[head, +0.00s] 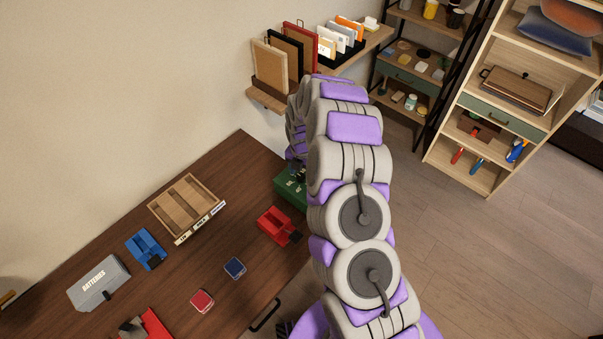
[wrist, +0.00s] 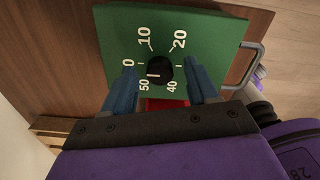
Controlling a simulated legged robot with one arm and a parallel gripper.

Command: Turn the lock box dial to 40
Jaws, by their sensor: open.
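The green lock box (wrist: 215,35) fills the upper middle of the wrist view, with white numbers 0, 10, 20, 40 and 50 around a round black dial (wrist: 160,66). In the head view the box (head: 291,191) shows only partly beside my arm. My gripper (wrist: 160,76) is open, with one blue finger on each side of the dial in the picture. I cannot tell whether the fingers touch it. A white mark lies by the dial near 50, but the dial's setting is unclear. The 30 position is hidden or unreadable. The head view hides my gripper behind the arm.
On the desk (head: 240,155), a red holder (head: 275,225), wooden tray (head: 185,205), blue holder (head: 146,248) and batteries box (head: 98,284) lie left of my arm. A wall shelf (head: 265,98) hangs behind.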

